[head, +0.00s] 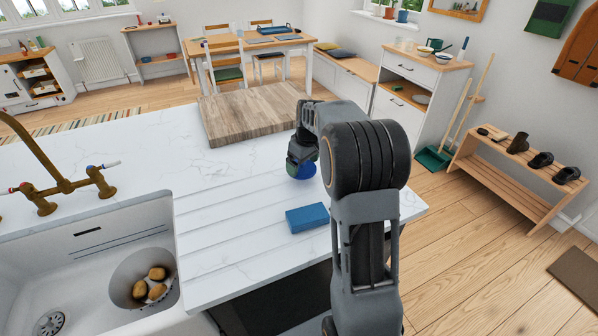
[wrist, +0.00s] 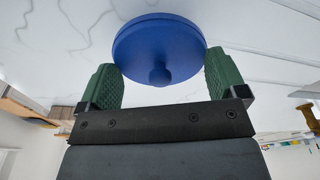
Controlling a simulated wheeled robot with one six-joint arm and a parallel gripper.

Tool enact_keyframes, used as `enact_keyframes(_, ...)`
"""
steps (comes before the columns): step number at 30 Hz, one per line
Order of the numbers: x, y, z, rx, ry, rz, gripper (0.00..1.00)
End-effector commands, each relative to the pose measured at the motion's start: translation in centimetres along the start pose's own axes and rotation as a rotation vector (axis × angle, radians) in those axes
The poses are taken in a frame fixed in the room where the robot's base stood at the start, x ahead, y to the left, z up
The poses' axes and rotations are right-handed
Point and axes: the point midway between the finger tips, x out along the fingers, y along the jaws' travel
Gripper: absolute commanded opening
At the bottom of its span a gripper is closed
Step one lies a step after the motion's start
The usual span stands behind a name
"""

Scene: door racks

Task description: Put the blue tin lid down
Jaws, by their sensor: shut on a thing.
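The blue tin lid (head: 305,170) is at my gripper (head: 297,162) over the white marble counter (head: 130,150), in front of the wooden board. In the wrist view the lid (wrist: 160,42) is a round blue disc with a small knob, seated between the two green fingers of my gripper (wrist: 160,68). My gripper is shut on the lid. In the head view my arm and gripper hide part of the lid. I cannot tell whether the lid touches the counter.
A blue block (head: 307,217) lies on the grooved drainboard nearer to me. A wooden board (head: 255,113) lies behind the gripper. The sink (head: 90,255) with potatoes and a brass tap (head: 60,180) are at left. Bare counter lies left of the gripper.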

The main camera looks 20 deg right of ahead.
Motion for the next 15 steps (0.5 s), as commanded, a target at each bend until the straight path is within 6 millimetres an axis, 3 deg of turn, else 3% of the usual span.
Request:
enact_keyframes(8, 1.9, -0.6, -1.0, -0.002, -0.002, -0.002, 0.69)
enact_keyframes(15, 4.4, -0.5, -0.4, 0.001, -0.001, 0.0, 0.69)
